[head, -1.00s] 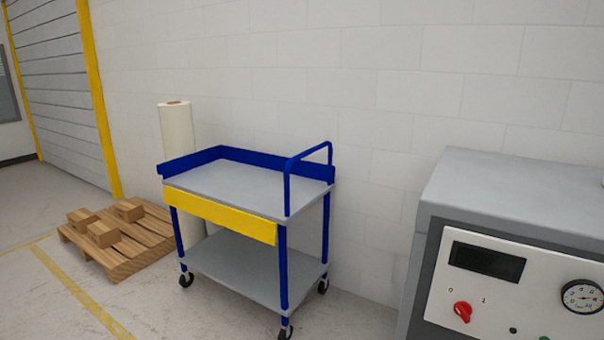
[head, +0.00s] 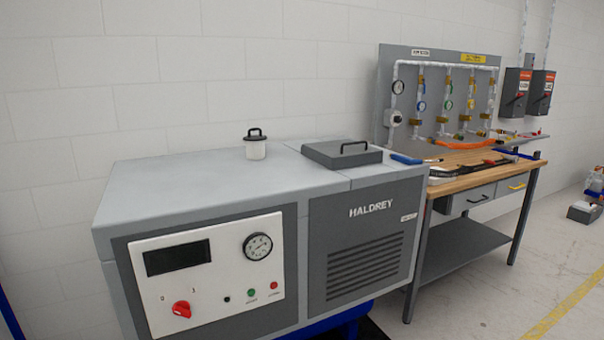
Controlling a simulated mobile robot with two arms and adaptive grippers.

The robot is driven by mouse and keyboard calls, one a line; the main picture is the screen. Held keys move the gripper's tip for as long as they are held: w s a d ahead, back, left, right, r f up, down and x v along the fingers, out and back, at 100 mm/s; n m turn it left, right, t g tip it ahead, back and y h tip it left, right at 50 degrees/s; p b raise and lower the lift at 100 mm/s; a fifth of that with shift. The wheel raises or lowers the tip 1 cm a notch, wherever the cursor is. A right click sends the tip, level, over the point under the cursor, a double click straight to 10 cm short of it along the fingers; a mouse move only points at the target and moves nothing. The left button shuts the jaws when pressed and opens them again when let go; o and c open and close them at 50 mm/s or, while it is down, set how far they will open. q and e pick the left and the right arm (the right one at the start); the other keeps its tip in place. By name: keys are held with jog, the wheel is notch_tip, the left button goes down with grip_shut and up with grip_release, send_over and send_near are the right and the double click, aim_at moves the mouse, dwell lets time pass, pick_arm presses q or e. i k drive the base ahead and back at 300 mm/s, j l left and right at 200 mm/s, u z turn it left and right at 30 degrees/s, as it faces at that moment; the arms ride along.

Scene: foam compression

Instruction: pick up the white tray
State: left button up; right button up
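No white tray can be made out in the head view. Neither of my grippers is in view. A grey machine marked HALDREY (head: 363,245) fills the lower left and middle. Its white control panel (head: 210,300) has a dark display, a round gauge and a red knob. A flat grey lid with a black handle (head: 325,156) lies on the top, to the right of the pot.
A wooden-topped workbench (head: 468,161) stands right of the machine, with tools and an orange hose on it. A grey pipe panel (head: 402,60) rises behind it. Two switch boxes (head: 514,90) hang on the wall. Open floor (head: 480,305) lies at the lower right.

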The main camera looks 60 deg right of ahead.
aim_at(432, 181)
jog(key=z, duration=2.7)
jog(key=i+l, duration=0.15)
jog(key=i, duration=0.15)
